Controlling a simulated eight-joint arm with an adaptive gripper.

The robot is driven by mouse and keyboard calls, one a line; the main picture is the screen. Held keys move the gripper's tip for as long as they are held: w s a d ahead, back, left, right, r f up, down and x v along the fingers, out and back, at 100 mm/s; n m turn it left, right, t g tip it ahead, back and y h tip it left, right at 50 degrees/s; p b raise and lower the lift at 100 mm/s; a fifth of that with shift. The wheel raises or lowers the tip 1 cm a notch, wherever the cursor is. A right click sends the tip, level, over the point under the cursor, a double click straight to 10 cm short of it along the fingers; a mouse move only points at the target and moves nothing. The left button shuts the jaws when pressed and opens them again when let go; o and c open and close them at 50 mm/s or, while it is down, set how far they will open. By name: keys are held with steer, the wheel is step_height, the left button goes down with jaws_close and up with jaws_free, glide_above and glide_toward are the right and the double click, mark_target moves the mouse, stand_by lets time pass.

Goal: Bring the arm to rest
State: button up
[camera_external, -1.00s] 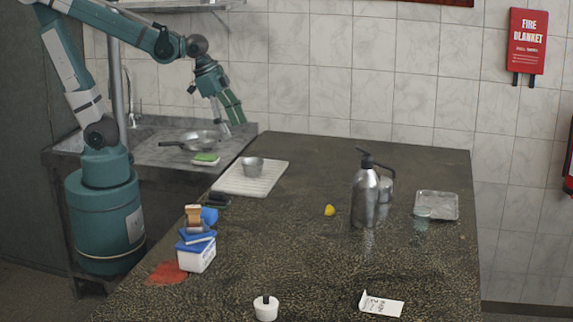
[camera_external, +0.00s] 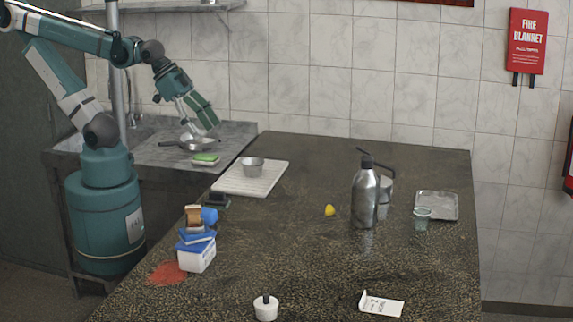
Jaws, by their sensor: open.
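My gripper (camera_external: 203,134) hangs at the end of my arm above the sink counter at the back left. It is open, with nothing seen between its fingers. It points down and to the right. The frying pan (camera_external: 192,143) is beneath or just behind it on the metal counter; I cannot tell the exact gap. My gripper hides part of the pan.
A green sponge (camera_external: 206,159) lies in front of the pan. A steel bottle (camera_external: 366,195) stands on the dark worktop (camera_external: 300,255). A blue-and-white box (camera_external: 198,255) is at the left edge.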

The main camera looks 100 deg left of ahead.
stand_by(0.3)
step_height(320, 180, down, 8)
steer(key=b, duration=0.8)
stand_by(0.9)
